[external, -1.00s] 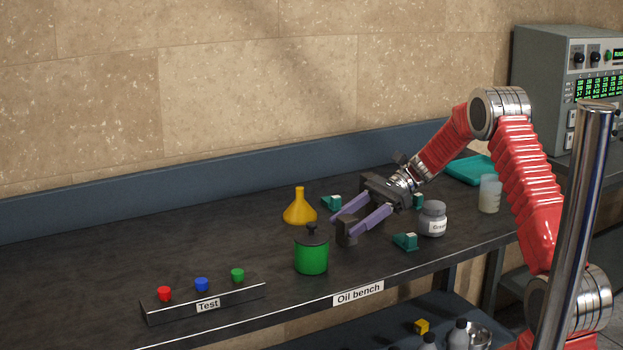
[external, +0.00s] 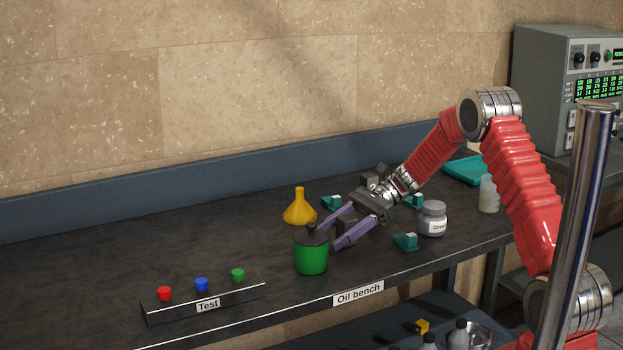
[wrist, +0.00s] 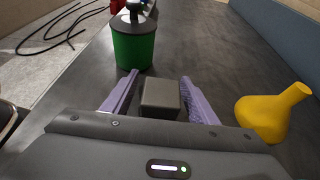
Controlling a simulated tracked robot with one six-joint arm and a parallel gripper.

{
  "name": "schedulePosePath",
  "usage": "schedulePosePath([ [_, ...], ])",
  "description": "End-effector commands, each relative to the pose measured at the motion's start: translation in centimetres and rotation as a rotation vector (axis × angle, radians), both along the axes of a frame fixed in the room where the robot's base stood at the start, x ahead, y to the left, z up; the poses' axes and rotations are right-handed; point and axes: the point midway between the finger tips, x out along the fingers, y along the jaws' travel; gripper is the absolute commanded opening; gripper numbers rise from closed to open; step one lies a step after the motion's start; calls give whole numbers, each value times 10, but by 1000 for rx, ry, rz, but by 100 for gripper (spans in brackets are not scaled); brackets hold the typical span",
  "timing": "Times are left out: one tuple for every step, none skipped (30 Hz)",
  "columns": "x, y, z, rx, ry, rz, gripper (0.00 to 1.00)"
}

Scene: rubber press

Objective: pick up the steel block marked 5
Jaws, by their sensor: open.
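A dark grey steel block (wrist: 160,98) stands on the bench between my two purple fingers in the wrist view. No number shows on the faces in view. My gripper (wrist: 160,78) is open, one finger on each side of the block, with a narrow gap visible at least on the right. In the external view my gripper (external: 334,231) is low over the bench, just right of the green can, and its fingers mostly hide the block.
A green can (wrist: 134,48) stands just beyond my fingertips. A yellow funnel (wrist: 268,112) is to the right of my fingers. A grease jar (external: 432,219) and small teal items (external: 405,241) stand near my wrist.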

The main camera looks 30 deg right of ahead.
Motion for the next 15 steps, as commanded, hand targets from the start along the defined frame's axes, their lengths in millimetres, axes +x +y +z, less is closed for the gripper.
schedulePosePath([
  [0,0,0,0,0,0,53],
  [0,0,0,0,0,0,53],
  [0,0,0,0,0,0,53],
  [0,0,0,0,0,0,53],
  [0,0,0,0,0,0,51],
  [0,0,0,0,0,0,48],
  [0,0,0,0,0,0,46],
  [0,0,0,0,0,0,44],
  [0,0,0,0,0,0,41],
  [0,0,0,0,0,0,39],
  [0,0,0,0,0,0,37],
  [0,0,0,0,0,0,34],
  [0,0,0,0,0,0,32],
  [0,0,0,0,0,0,30],
  [0,0,0,0,0,0,27],
])
